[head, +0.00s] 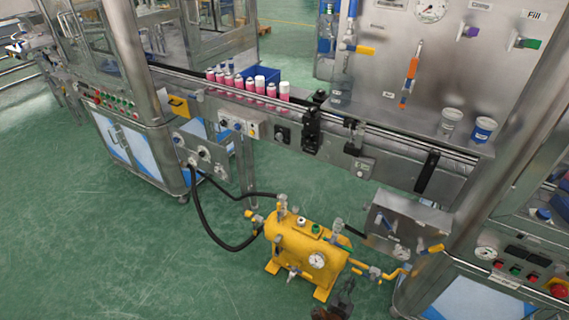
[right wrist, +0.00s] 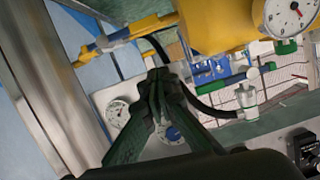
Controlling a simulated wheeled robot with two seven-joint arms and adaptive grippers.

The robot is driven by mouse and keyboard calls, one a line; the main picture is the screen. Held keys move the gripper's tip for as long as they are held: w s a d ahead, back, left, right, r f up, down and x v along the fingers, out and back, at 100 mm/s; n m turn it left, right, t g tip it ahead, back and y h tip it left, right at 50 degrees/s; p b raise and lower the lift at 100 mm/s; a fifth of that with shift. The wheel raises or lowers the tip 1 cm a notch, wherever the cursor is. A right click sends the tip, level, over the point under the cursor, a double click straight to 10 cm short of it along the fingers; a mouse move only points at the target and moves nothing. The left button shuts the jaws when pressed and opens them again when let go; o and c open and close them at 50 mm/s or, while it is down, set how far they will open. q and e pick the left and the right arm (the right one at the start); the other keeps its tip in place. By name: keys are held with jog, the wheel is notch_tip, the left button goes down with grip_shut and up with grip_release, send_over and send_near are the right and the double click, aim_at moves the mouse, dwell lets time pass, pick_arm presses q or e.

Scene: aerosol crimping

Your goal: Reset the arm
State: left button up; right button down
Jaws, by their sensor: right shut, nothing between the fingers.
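My right gripper (head: 341,301) shows at the bottom edge of the head view, low in front of the yellow tank (head: 300,252). In the right wrist view its fingers (right wrist: 157,80) come together at the tips and hold nothing. Part of the yellow tank (right wrist: 220,22) and its gauge show beyond them at the top. The gripper is apart from the conveyor and its cans. My left gripper is in neither view.
Pink cans (head: 260,86) stand on the conveyor beside a blue bin (head: 262,74). A yellow-handled valve (head: 432,249) and yellow pipe (head: 372,268) are right of the tank. A black hose (head: 212,236) curves left of it. Green floor (head: 130,270) at the left is clear.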

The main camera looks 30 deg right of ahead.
jog(key=s+a+f+n+g+y+p, duration=0.1)
jog(key=s+a+f+n+y+p, duration=0.1)
jog(key=s+a+f+n+y, duration=0.6)
jog(key=s+a+f+n+y+p, duration=0.25)
jog(key=s+a+f, duration=0.35)
jog(key=s, duration=0.7)
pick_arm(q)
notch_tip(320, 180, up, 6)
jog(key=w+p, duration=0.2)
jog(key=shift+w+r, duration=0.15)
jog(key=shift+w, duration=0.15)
pick_arm(e)
jog(key=s+a+f+n+g+y, duration=0.1)
jog(key=s+a+f+g, duration=0.1)
jog(key=s, duration=1.2)
jog(key=s+a+f+n+g+y, duration=0.1)
jog(key=s+a+g, duration=0.4)
jog(key=s, duration=0.9)
jog(key=shift+s+a+f+n, duration=0.2)
jog(key=shift+f+n, duration=0.15)
jog(key=shift+n, duration=0.3)
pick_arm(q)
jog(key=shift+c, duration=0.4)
